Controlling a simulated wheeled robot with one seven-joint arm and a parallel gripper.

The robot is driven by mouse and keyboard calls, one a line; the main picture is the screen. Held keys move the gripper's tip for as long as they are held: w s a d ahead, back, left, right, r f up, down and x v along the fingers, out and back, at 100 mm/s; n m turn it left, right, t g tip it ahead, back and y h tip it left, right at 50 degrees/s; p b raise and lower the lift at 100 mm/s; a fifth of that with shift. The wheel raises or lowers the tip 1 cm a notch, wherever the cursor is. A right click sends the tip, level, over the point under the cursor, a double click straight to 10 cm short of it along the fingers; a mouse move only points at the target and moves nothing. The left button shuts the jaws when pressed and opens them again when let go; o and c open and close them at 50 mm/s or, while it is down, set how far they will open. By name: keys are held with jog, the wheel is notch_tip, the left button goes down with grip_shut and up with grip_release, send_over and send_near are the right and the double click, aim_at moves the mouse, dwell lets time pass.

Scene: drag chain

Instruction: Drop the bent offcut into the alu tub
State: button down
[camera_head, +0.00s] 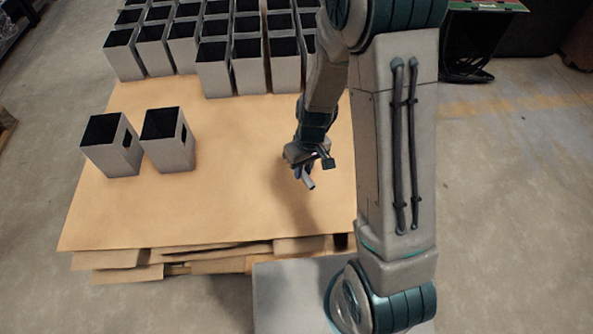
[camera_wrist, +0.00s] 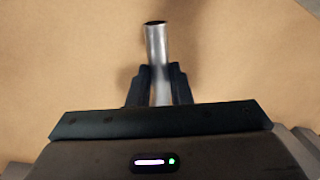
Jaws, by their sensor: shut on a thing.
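My gripper (camera_head: 303,174) is over the right part of the cardboard-topped pallet in the head view. Its two dark fingers (camera_wrist: 161,72) are shut on a silvery metal tube piece (camera_wrist: 156,43), which I take to be the bent offcut. The tube sticks out past the fingertips, with a dark open end; its lower part is hidden between the fingers, so I cannot see a bend. It also shows small below my gripper in the head view (camera_head: 309,183). I cannot pick out a tub that is clearly the alu tub.
Two grey boxes with dark tops, a left one (camera_head: 112,145) and a right one (camera_head: 168,140), stand on the brown pallet top (camera_head: 210,215). Several similar boxes (camera_head: 215,65) stand in rows at the back. The pallet's middle and front are clear.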

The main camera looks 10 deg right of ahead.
jog(key=w+f, duration=0.1)
jog(key=w+a+f, duration=0.1)
jog(key=w, duration=0.1)
jog(key=shift+w+a+f, duration=0.1)
jog(key=shift+a, duration=0.1)
jog(key=shift+f+b, duration=0.85)
jog(key=shift+f, duration=1.1)
jog(key=shift+f, duration=0.1)
jog(key=shift+f, duration=0.15)
jog(key=c, duration=1.3)
grip_release()
